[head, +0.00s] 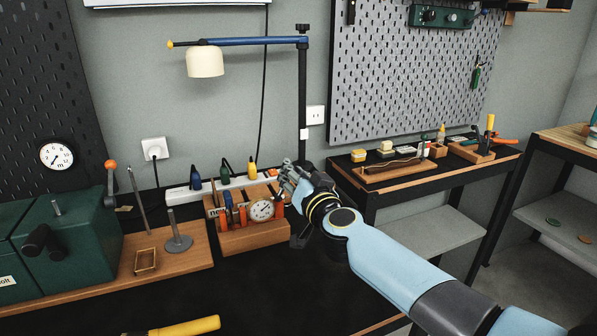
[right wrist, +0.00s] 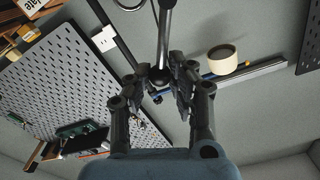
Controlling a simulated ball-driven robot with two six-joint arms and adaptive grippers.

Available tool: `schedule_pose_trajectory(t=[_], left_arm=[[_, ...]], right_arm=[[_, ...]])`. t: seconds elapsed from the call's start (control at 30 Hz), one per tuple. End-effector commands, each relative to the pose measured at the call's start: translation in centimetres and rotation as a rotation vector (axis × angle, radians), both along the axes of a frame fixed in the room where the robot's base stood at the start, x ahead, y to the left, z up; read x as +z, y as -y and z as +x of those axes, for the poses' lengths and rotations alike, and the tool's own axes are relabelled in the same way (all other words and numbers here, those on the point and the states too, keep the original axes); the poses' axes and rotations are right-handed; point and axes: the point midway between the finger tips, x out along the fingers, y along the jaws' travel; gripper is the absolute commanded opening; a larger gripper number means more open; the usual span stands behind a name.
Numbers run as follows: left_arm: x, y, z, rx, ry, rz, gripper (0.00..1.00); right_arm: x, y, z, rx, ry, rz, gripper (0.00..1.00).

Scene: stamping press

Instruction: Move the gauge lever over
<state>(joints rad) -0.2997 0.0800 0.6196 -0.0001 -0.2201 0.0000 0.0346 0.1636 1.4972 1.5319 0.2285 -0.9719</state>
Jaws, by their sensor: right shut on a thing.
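My right gripper (head: 286,178) is above the right end of a small wooden rack (head: 255,239), near the lamp post. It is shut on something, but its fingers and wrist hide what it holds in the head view. In the right wrist view the two dark fingers (right wrist: 160,80) stand on either side of the lamp post behind them, and the held thing cannot be made out. A round white dial gauge (head: 262,210) stands in the rack beside orange-handled tools. I cannot pick out the gauge lever for sure. My left gripper is out of view.
A desk lamp (head: 206,62) hangs above the bench, its post (head: 302,100) close behind my right gripper. A green machine (head: 65,240) stands at the left. A power strip (head: 185,193) lies behind the rack. The black bench top (head: 250,290) in front is mostly clear.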

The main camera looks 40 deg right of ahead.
Motion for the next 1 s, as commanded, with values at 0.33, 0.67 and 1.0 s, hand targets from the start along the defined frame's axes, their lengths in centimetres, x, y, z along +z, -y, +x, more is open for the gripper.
schedule_pose_trajectory(t=[0.33,0.67,1.0], left_arm=[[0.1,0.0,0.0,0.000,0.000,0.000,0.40],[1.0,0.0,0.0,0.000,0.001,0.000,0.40],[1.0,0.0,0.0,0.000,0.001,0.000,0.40]], right_arm=[[0.0,-0.3,0.0,0.002,-0.002,0.003,0.01],[0.5,-1.9,0.4,0.002,-0.003,0.003,0.02],[0.5,-2.1,0.4,0.002,-0.002,0.002,0.02]])
